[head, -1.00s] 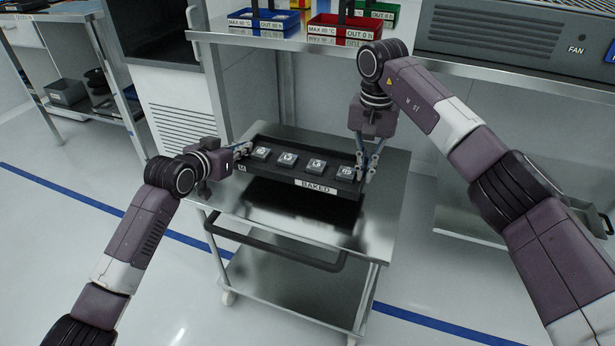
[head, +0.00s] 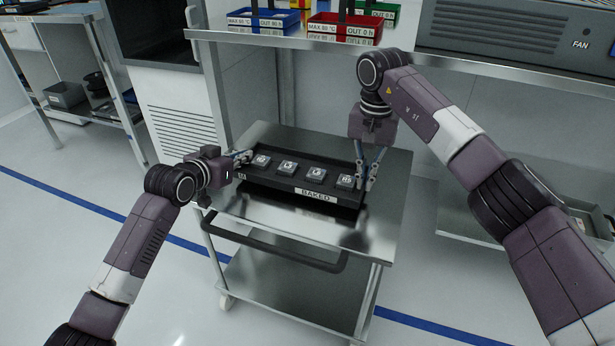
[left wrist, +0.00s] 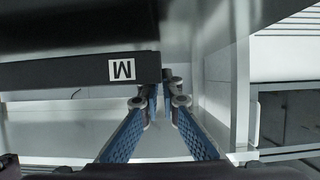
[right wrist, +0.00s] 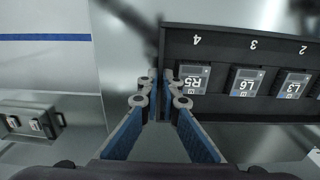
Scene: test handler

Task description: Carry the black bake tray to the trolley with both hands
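The black bake tray (head: 283,186), labelled BAKED, is level over the top of the steel trolley (head: 385,215), with several small square parts (head: 288,168) in a row inside. A dark reflection shows just below its front; I cannot tell whether it touches the trolley top. My left gripper (head: 245,156) is shut on the tray's left end; the left wrist view shows its fingertips (left wrist: 160,92) at the end wall. My right gripper (head: 365,177) points down and is shut on the right end wall, seen also in the right wrist view (right wrist: 160,85).
A steel bench with red (head: 344,30) and blue (head: 262,22) bins stands behind the trolley. The trolley's dark handle (head: 275,247) faces me. Bare trolley top lies in front and to the right of the tray.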

